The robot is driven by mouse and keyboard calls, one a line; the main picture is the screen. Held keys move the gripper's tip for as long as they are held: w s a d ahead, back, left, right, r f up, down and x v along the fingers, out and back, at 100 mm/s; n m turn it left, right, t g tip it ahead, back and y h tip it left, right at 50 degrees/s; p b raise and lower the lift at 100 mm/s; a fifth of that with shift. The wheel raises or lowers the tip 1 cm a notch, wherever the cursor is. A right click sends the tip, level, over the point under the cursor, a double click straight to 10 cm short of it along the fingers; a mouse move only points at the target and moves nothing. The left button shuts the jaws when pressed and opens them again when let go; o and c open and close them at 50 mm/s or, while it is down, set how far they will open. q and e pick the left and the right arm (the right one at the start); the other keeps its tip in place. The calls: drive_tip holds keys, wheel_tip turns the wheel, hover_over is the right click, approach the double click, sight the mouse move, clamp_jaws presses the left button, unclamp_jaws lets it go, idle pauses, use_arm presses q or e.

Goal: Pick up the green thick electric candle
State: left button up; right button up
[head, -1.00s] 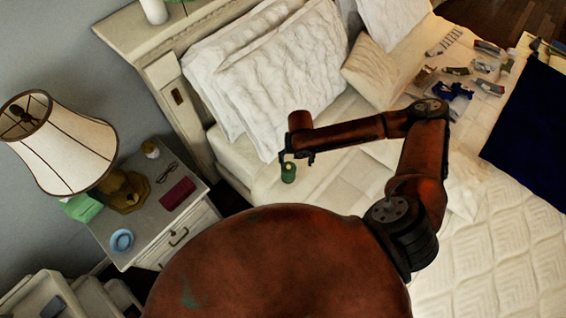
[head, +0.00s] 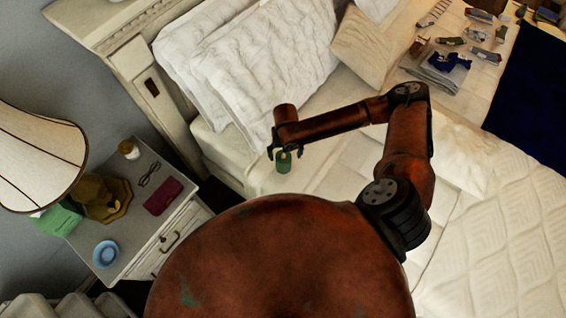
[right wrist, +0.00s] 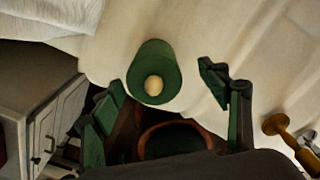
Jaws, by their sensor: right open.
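The green thick electric candle (head: 284,164) stands on the near edge of the bed, below the pillows. In the right wrist view the candle (right wrist: 154,72) shows as a green cylinder with a pale round tip. My right gripper (head: 285,152) is at the candle in the head view, partly covering its upper part. In the right wrist view my right gripper (right wrist: 163,95) is open, with its fingers spread on either side and the candle just beyond the fingertips, nearer the left finger. I cannot tell whether they touch. My left gripper is not in view.
The nightstand (head: 130,215) at left holds a lamp (head: 40,160), a blue ring-shaped dish (head: 106,254), glasses and a dark red case (head: 163,197). White pillows (head: 262,75) lie beyond the candle. Several folded clothes lie at upper right. A brown-gold object (right wrist: 280,126) shows at right in the wrist view.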

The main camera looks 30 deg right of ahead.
drive_tip(key=f, duration=0.6)
drive_tip(key=shift+w+a+f, duration=0.1)
drive_tip(key=shift+a+f, duration=0.1)
drive_tip(key=shift+a, duration=0.15)
drive_tip(key=shift+c, duration=0.4)
drive_tip(key=c, duration=1.3)
drive_tip(key=shift+o, duration=0.2)
drive_tip(key=shift+r, duration=0.1)
